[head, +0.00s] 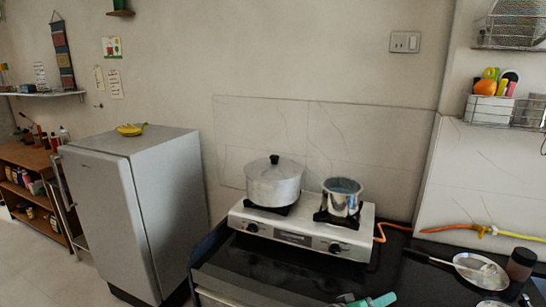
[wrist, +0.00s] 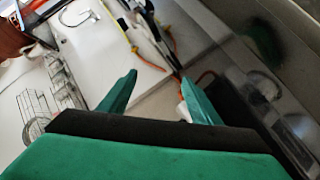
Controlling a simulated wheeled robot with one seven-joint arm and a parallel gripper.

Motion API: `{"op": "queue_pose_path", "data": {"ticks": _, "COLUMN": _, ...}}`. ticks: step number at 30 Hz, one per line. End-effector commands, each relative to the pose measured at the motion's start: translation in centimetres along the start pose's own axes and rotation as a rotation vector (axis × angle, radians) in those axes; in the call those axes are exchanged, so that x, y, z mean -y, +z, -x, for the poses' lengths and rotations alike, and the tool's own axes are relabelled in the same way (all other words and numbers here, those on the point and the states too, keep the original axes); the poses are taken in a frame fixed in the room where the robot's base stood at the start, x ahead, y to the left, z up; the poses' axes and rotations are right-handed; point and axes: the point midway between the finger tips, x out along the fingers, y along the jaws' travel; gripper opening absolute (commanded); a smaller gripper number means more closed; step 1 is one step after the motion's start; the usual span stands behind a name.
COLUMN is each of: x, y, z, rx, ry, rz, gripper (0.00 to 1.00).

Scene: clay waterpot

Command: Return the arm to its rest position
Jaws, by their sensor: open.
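My gripper (wrist: 160,95) shows in the wrist view with its two teal fingers spread apart and nothing between them. In the head view only teal parts of my gripper (head: 368,301) show at the bottom edge, low over the front of the black counter (head: 270,269). The rest of the arm is out of the picture. No clay waterpot can be made out in either view.
A two-burner stove (head: 300,238) on the counter bears a lidded pot (head: 274,186) and a small steel pot (head: 342,198). A pan (head: 480,270) and a dark jar (head: 521,263) are at the right. A grey fridge (head: 135,205) stands left. An orange hose (head: 455,229) runs along the wall.

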Motion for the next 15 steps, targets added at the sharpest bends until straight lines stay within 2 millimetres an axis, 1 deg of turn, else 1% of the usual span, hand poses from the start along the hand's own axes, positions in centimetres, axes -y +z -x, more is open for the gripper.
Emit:
{"op": "queue_pose_path", "data": {"ticks": 1, "x": 0.4, "y": 1.2, "z": 0.1, "rx": -0.034, "ry": 0.002, "rz": 0.022, "gripper": 0.58}}
{"op": "queue_pose_path", "data": {"ticks": 5, "x": 1.5, "y": 3.4, "z": 0.7, "rx": -0.126, "ry": -0.009, "rz": 0.052, "gripper": 0.58}}
{"op": "queue_pose_path", "data": {"ticks": 8, "x": 2.6, "y": 5.2, "z": 1.6, "rx": -0.195, "ry": -0.030, "rz": 0.074, "gripper": 0.58}}
{"op": "queue_pose_path", "data": {"ticks": 11, "x": 3.7, "y": 7.2, "z": 2.8, "rx": -0.260, "ry": -0.060, "rz": 0.091, "gripper": 0.58}}
{"op": "queue_pose_path", "data": {"ticks": 15, "x": 5.3, "y": 10.1, "z": 5.0, "rx": -0.345, "ry": -0.116, "rz": 0.109, "gripper": 0.58}}
